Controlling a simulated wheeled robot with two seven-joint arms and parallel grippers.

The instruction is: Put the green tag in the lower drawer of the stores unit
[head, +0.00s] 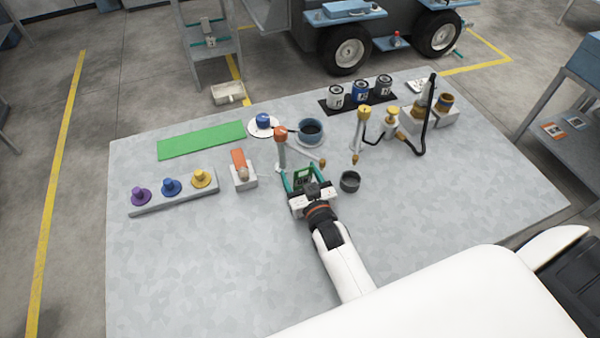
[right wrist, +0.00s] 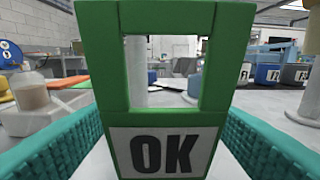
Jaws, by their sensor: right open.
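The green tag (head: 303,176) stands upright on the grey table. In the right wrist view the tag (right wrist: 165,145) fills the middle, a green frame with a square window and a white "OK" label. My right gripper (head: 306,180) is open around it, with one teal finger on each side. In the right wrist view a finger shows at each lower corner, and the tag stands between them; I cannot tell whether they touch it. My left gripper is not in view. No lower drawer can be made out in these frames.
A dark round cup (head: 349,182) stands just right of my right gripper. An orange-topped post (head: 281,150) stands behind it. A white block with an orange piece (head: 242,176) is to the left. A grey shelf unit (head: 575,125) is at the right edge. The table's front left is clear.

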